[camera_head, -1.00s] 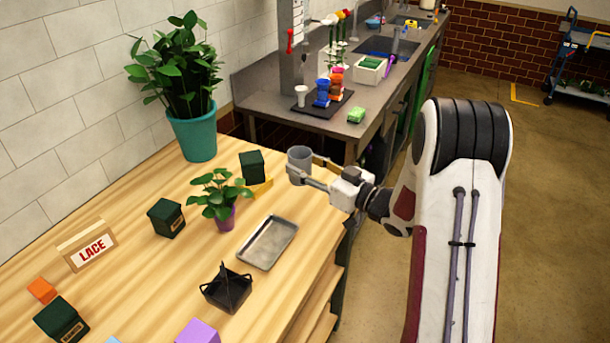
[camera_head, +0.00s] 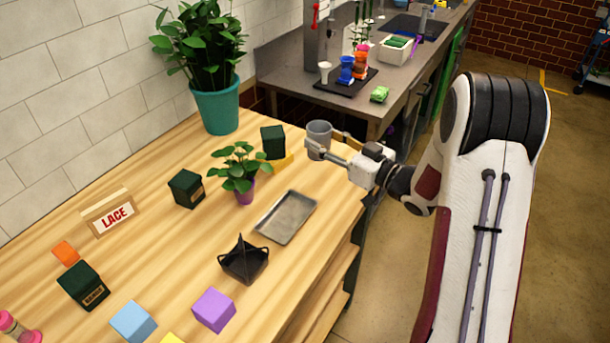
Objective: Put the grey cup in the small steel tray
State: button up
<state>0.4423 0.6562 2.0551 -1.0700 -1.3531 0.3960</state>
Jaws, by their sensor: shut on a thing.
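The grey cup (camera_head: 319,132) is upright near the far right corner of the wooden table, held between the fingers of my gripper (camera_head: 322,147). My gripper reaches in from the right and is shut on the cup. I cannot tell whether the cup's base touches the table. The small steel tray (camera_head: 287,216) lies flat and empty on the table, nearer than the cup and a little to its left, close to the right edge.
A small potted plant (camera_head: 237,168) and a dark green box (camera_head: 273,142) stand left of the cup and tray. A black basket (camera_head: 243,260) sits just in front of the tray. A large teal-potted plant (camera_head: 217,106) is at the back. The tabletop between cup and tray looks clear.

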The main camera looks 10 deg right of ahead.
jog(key=s+a+n+g+y, duration=0.4)
jog(key=s+a, duration=0.6)
jog(key=shift+s+r+g+y, duration=0.15)
jog(key=shift+r+g+y, duration=0.15)
jog(key=shift+r+y, duration=0.1)
jog(key=shift+f, duration=0.1)
send_over(293, 221)
jog(key=shift+f, duration=2.85)
jog(key=shift+d+f, duration=0.1)
jog(key=shift+f, duration=1.95)
jog(key=shift+f, duration=0.15)
jog(key=o, duration=1.2)
